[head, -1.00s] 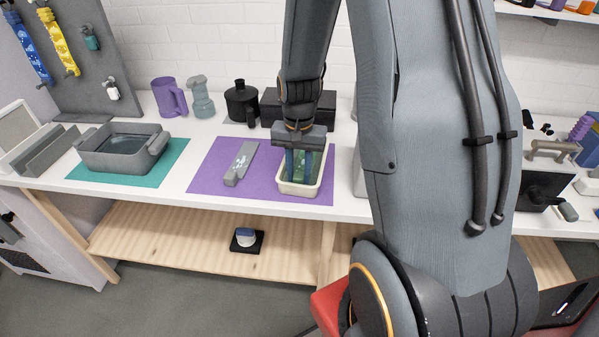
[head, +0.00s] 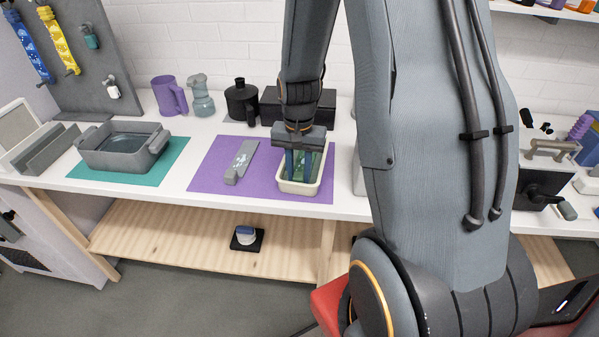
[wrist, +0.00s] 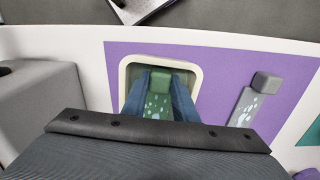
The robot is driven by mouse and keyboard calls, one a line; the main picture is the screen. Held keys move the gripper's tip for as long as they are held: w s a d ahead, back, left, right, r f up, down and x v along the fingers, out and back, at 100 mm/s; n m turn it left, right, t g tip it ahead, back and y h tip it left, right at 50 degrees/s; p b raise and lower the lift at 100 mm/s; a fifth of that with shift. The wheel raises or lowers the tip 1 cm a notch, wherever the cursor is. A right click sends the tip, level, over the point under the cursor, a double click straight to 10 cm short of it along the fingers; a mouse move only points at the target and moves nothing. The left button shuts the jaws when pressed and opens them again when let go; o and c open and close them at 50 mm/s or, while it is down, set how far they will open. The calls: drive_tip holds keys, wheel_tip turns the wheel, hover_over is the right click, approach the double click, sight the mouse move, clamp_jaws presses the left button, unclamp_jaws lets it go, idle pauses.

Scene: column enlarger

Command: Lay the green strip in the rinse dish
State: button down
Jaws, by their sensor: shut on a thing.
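The green strip (wrist: 159,92), with pale spots, is between the two blue fingers of my gripper (wrist: 160,100), which is shut on its block-like end. In the head view my gripper (head: 302,172) points down into a cream dish (head: 298,190) on the purple mat. The strip (head: 316,163) shows green inside the dish outline, partly hidden by the fingers. The cream rim (wrist: 196,70) frames it in the wrist view. I cannot tell whether the strip touches the dish bottom. A grey basin (head: 98,160) holding clear liquid stands further left.
A grey spotted strip (head: 240,163) lies on the purple mat (head: 210,172), left of the dish. The basin stands on a teal mat (head: 170,172). A purple mug (head: 168,96), a grey-blue bottle (head: 201,98) and a black jug (head: 240,100) stand behind.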

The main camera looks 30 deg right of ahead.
drive_tip(key=shift+f, duration=0.4)
idle(0.3)
drive_tip(key=c, duration=1.3)
unclamp_jaws()
drive_tip(key=shift+c, duration=0.2)
drive_tip(key=shift+r, duration=0.15)
drive_tip(key=shift+r+p, duration=1.95)
drive_tip(key=shift+r, duration=1.85)
wheel_tip(320, 180, up, 8)
drive_tip(key=b, duration=0.2)
